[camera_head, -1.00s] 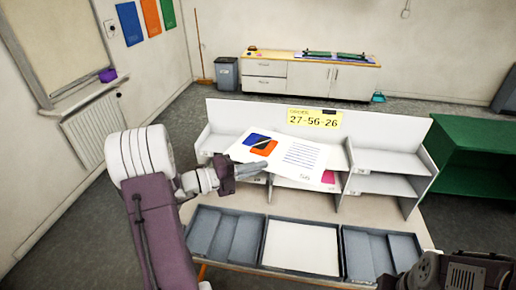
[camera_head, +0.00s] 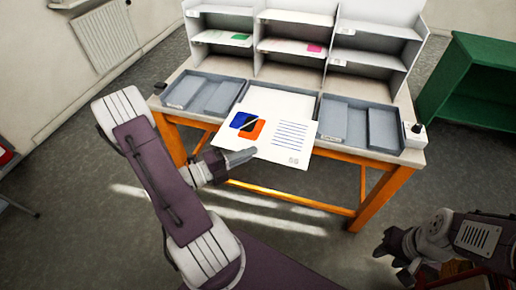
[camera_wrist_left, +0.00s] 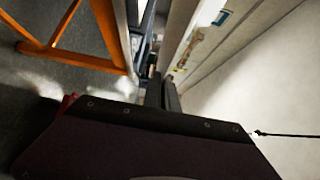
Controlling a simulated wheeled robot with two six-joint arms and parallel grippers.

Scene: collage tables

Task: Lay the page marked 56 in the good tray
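The page (camera_head: 275,133) is white, with blue and orange shapes, lines of text and a small number at its lower right that looks like 56. In the left wrist view the fingers (camera_wrist_left: 162,92) are dark and seen close up. The left tray (camera_head: 183,93) and right tray (camera_head: 328,119) are grey; I cannot read which is the good tray. My right gripper (camera_head: 385,250) is apart at lower right.
A white sorting shelf (camera_head: 382,28) stands behind the trays, with a green-marked sheet (camera_head: 240,37) and a pink-marked sheet (camera_head: 314,48) in its compartments. The table has orange legs (camera_head: 377,197). A green cabinet (camera_head: 470,85) stands at right. The floor in front is open.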

